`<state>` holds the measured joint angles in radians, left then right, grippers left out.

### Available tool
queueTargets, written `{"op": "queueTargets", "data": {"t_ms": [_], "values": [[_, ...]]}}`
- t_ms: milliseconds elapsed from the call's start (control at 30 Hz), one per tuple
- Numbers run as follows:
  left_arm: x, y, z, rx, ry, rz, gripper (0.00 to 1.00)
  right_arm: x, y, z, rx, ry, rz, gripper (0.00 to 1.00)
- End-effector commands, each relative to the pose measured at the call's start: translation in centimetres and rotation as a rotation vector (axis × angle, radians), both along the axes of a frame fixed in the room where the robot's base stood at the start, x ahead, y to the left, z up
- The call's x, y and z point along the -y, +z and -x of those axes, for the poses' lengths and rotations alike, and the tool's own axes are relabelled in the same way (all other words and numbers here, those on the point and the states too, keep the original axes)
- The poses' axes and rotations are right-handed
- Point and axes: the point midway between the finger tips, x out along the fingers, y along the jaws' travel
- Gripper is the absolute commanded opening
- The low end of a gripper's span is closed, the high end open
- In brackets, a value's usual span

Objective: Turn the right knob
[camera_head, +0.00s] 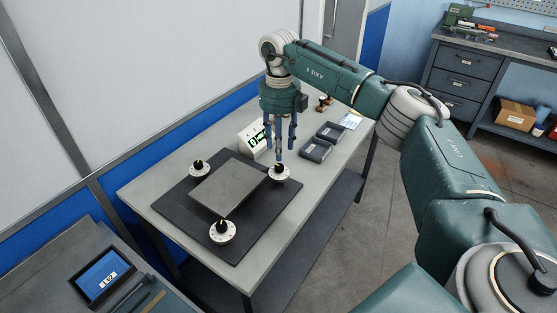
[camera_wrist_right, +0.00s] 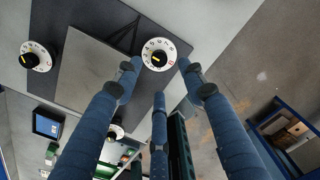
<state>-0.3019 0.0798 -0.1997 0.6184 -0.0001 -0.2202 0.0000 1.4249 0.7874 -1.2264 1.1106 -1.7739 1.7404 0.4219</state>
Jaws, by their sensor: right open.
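The right knob (camera_head: 279,172) is black with a yellow pointer mark on a white numbered dial, at the right edge of a dark mat (camera_head: 180,212). My right gripper (camera_head: 279,150) hangs above it, fingers pointing down. In the right wrist view the right gripper (camera_wrist_right: 160,72) has its three blue fingers spread and empty. There the right knob (camera_wrist_right: 158,56) appears between and just beyond the fingertips; no finger is clearly touching it. My left gripper is not in view.
Two similar knobs sit on the mat, one at the back left (camera_head: 199,167) and one in front (camera_head: 222,232). A grey plate (camera_head: 228,187) lies between them.

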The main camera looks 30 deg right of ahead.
Motion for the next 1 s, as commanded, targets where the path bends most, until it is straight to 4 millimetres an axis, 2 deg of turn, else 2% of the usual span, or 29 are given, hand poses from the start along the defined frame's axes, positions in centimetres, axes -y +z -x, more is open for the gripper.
{"op": "queueTargets", "data": {"t_ms": [200,333,500,767,967,1000], "values": [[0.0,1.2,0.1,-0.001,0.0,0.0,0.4,0.0,-4.0,0.1,-0.003,0.001,0.001,0.41],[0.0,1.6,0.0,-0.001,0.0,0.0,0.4,-0.1,-5.7,0.1,-0.002,0.001,0.0,0.41],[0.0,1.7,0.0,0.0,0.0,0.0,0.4,-0.1,-6.7,0.0,0.001,0.003,-0.002,0.41],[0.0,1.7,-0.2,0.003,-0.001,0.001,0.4,-0.1,-6.8,0.0,0.001,0.003,-0.002,0.41],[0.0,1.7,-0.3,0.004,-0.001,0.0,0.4,-0.1,-6.8,0.0,0.001,0.003,-0.002,0.01],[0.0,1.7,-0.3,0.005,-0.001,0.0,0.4,-0.1,-6.8,0.0,0.001,0.003,-0.002,0.0]]}}
